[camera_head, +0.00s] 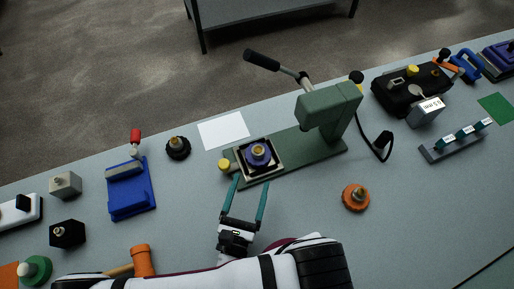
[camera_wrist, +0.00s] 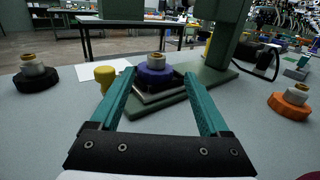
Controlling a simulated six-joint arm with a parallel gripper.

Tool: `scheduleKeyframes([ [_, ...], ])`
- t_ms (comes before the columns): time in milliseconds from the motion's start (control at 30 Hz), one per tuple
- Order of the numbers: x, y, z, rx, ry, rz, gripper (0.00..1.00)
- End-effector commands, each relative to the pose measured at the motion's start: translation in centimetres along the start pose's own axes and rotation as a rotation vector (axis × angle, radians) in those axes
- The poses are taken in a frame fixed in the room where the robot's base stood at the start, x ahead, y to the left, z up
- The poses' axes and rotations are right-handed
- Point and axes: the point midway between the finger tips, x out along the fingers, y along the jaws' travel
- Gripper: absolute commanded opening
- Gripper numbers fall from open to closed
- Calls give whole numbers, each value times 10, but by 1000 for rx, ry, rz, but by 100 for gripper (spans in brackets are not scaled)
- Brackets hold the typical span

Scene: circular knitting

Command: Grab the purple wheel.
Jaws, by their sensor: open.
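The purple wheel (camera_head: 258,154) sits in a square dark tray with a light rim on the base of the green press-like machine (camera_head: 330,112). A brass-coloured top stands up from the wheel's middle. In the wrist view the wheel (camera_wrist: 154,75) is straight ahead, between and beyond the fingertips. My gripper (camera_head: 248,184) is open and empty, with its two teal fingers pointing at the wheel from the near side. In the wrist view the fingers of my gripper (camera_wrist: 158,76) stand apart on either side of the line to the wheel.
A yellow knob (camera_head: 224,165) stands just left of the tray. A black wheel (camera_head: 178,147) is further left and an orange wheel (camera_head: 356,197) to the right. The machine's green head overhangs on the right. A blue fixture (camera_head: 130,190) lies left. The table before the machine is clear.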

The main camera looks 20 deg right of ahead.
Motion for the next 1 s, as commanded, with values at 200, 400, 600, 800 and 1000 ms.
scheduleKeyframes([
  [200,46,-2,0,2,3,-9,80],
  [400,65,0,-1,5,5,-6,80],
  [600,99,4,0,6,6,-8,80],
  [800,111,6,-1,5,6,1,80],
  [1000,111,6,-1,5,6,1,67],
])
